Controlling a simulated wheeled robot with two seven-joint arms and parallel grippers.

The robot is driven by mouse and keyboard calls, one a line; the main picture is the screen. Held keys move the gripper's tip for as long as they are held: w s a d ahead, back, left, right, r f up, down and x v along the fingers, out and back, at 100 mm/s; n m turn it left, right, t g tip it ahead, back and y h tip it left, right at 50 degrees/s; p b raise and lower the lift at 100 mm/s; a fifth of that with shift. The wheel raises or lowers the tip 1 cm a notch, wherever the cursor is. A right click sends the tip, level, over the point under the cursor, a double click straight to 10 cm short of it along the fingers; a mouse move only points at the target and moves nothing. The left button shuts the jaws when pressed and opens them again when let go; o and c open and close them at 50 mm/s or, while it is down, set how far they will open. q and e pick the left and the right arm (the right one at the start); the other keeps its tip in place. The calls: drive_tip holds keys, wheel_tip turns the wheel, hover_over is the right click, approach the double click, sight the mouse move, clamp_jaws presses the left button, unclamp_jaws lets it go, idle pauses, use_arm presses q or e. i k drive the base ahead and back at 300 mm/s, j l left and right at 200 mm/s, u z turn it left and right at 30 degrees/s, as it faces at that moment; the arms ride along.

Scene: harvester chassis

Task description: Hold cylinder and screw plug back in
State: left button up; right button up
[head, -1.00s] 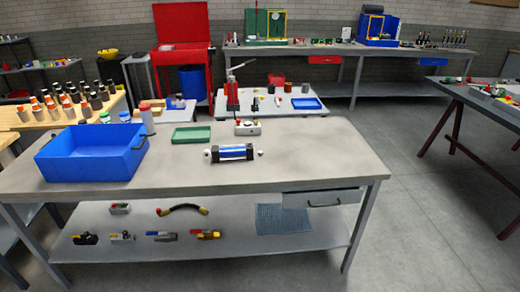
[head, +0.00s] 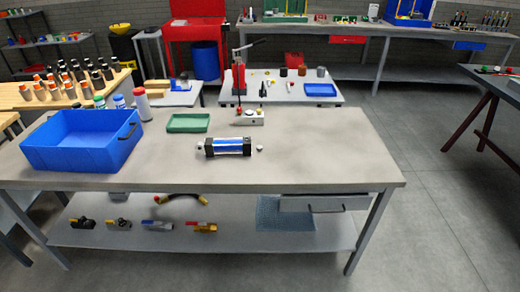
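The cylinder (head: 228,147), a blue body with dark end caps, lies on its side on the grey workbench, near the middle. A small pale round piece (head: 259,148) lies just off its right end, and another (head: 200,145) shows at its left end. I cannot tell which of these, if either, is the plug, or whether they touch the cylinder. Neither of my grippers is in the head view.
The bench's right part is clear. Fittings (head: 160,225) lie on the lower shelf.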

sight(210, 145)
drive_tip(key=u, duration=0.65)
drive_tip(key=l+u, duration=0.3)
drive_tip(key=l, duration=0.15)
drive_tip(key=k+l+u, duration=0.1)
drive_tip(key=l+u, duration=0.25)
drive_tip(key=k+l+u, duration=0.1)
drive_tip(key=l+u, duration=0.2)
drive_tip(key=l, duration=0.2)
drive_tip(key=k+l+u, duration=0.15)
drive_tip(key=l+u, duration=0.15)
drive_tip(key=k+l+u, duration=0.35)
drive_tip(key=k+l, duration=0.15)
drive_tip(key=l, duration=0.15)
drive_tip(key=k+l, duration=0.15)
drive_tip(key=l, duration=0.2)
drive_tip(key=k+l, duration=0.15)
drive_tip(key=l, duration=0.15)
